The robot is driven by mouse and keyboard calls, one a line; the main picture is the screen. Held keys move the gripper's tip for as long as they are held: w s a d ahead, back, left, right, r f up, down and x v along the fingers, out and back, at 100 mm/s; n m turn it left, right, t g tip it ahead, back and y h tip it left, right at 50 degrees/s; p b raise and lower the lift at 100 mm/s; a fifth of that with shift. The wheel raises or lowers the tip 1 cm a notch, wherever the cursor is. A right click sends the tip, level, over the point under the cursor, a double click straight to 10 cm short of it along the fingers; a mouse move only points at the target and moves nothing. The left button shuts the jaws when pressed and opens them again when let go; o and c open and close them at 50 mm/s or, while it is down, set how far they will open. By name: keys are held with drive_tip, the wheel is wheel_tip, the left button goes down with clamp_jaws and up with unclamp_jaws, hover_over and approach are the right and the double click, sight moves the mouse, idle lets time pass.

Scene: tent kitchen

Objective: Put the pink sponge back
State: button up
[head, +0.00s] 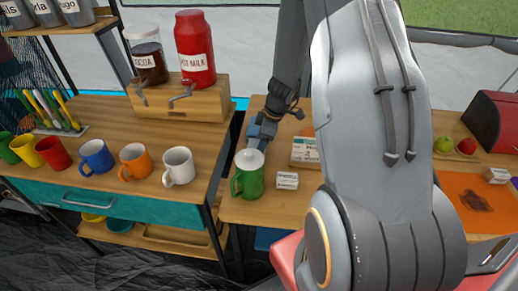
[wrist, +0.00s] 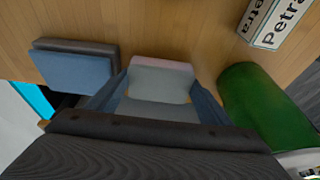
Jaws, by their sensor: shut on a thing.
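A pale block with a pinkish far edge, which looks like the pink sponge (wrist: 162,80), is between my gripper's (wrist: 160,98) two blue-grey fingers in the wrist view. My gripper is shut on it, low over the wooden table. The dark gripper body hides the near part of the block. In the head view my gripper (head: 262,132) is just behind the green mug (head: 248,182), and I cannot make out the sponge clearly there. A blue-grey block with a dark layer (wrist: 75,66) lies left of my gripper in the wrist view.
The green mug (wrist: 265,108) stands close on my gripper's right in the wrist view. Name cards (head: 288,181) lie beside it. A mug row, drink dispensers (head: 195,50) and a brush holder (head: 60,130) occupy the left counter. An orange mat (head: 465,185) lies right.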

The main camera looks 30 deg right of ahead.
drive_tip(key=shift+f, duration=0.75)
drive_tip(key=shift+f, duration=0.15)
drive_tip(key=o, duration=0.7)
drive_tip(key=shift+o, duration=0.2)
drive_tip(key=shift+r, duration=0.4)
drive_tip(key=b+v, duration=0.2)
drive_tip(key=v, duration=0.9)
drive_tip(key=shift+s+r, duration=0.2)
drive_tip(key=shift+r, duration=0.05)
drive_tip(key=shift+d, duration=0.15)
